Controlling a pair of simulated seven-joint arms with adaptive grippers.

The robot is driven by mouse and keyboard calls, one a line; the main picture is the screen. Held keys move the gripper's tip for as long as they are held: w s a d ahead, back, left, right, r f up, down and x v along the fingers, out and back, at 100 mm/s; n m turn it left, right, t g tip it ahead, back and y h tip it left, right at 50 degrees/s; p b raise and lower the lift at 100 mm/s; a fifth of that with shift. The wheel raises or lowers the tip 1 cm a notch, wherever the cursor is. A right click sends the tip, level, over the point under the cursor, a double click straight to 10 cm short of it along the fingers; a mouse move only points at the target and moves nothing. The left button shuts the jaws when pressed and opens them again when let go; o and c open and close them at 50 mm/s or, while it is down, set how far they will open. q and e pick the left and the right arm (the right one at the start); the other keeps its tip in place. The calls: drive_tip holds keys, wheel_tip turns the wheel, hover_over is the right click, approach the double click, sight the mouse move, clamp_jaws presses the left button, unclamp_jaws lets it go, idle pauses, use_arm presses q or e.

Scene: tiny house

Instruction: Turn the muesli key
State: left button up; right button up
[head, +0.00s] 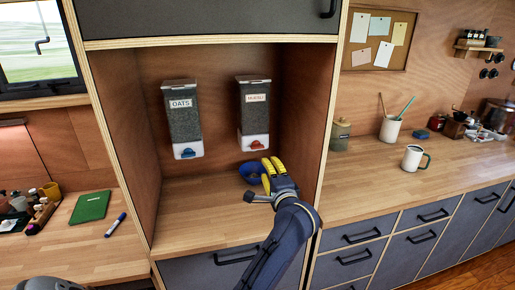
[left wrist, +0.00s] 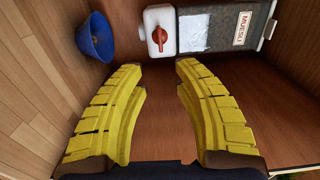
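The muesli dispenser (head: 254,105) hangs on the back wall of the niche, with a clear body and a white base. Its red key (head: 256,144) is on the front of the base; it shows at the top of the left wrist view (left wrist: 160,37). My left gripper (head: 268,178) has yellow fingers and is in the niche, below and slightly right of the key. In the left wrist view its fingers (left wrist: 160,70) are apart with nothing between them, and the key lies beyond the fingertips, untouched.
The oats dispenser (head: 183,117) with a blue key hangs to the left. A blue bowl (head: 248,168) stands on the niche counter, beside the left gripper; it also shows in the left wrist view (left wrist: 95,38). The niche's side walls are close. The counter left of the bowl is clear.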

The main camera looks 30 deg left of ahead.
sight(258, 148)
use_arm(q)
drive_tip(key=x, duration=1.5)
drive_tip(key=shift+a, duration=0.1)
drive_tip(key=shift+c, duration=0.5)
clamp_jaws()
